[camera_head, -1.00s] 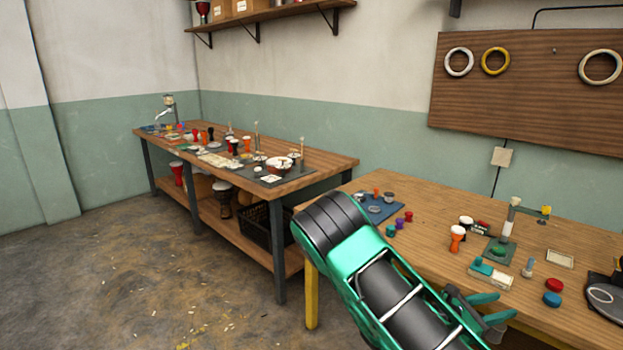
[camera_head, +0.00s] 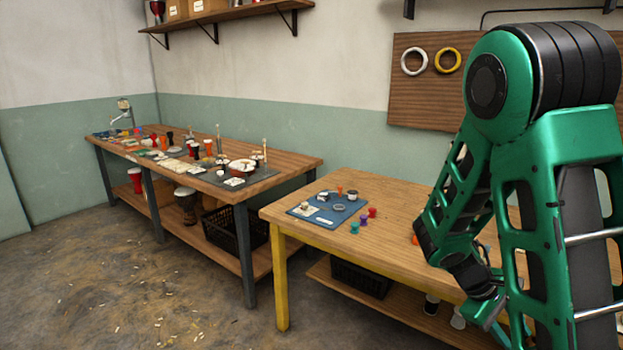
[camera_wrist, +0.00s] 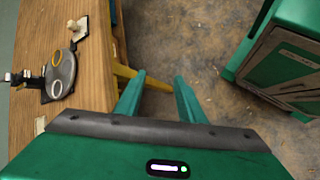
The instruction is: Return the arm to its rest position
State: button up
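My green arm stands folded on the right side of the head view, with its elbow high in front of the pegboard. My gripper (camera_wrist: 157,95) shows in the wrist view with its two green fingers apart and nothing between them. It hangs beside the edge of the wooden workbench (camera_wrist: 85,100), over the concrete floor. In the head view the wrist end is low in front of the bench (camera_head: 300,228), and its fingertips are partly hidden by my arm.
A blue mat (camera_head: 325,208) with small parts lies on the near bench, beside several small coloured drums. A longer bench (camera_head: 300,160) with many small items stands behind. A black crate (camera_head: 360,277) sits on the lower shelf. Open floor (camera_head: 120,280) lies at the left.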

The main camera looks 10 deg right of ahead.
jog(key=s+a+r+m+t+y, duration=0.3)
jog(key=s+a+r+m+y, duration=0.4)
jog(key=s, duration=0.7)
notch_tip(320, 180, up, 5)
jog(key=a+m, duration=0.2)
jog(key=m, duration=0.1)
jog(key=shift+a+f+y, duration=0.15)
jog(key=shift+a+y, duration=0.15)
jog(key=shift+a, duration=0.05)
jog(key=shift+w+f, duration=0.25)
jog(key=shift+w, duration=0.4)
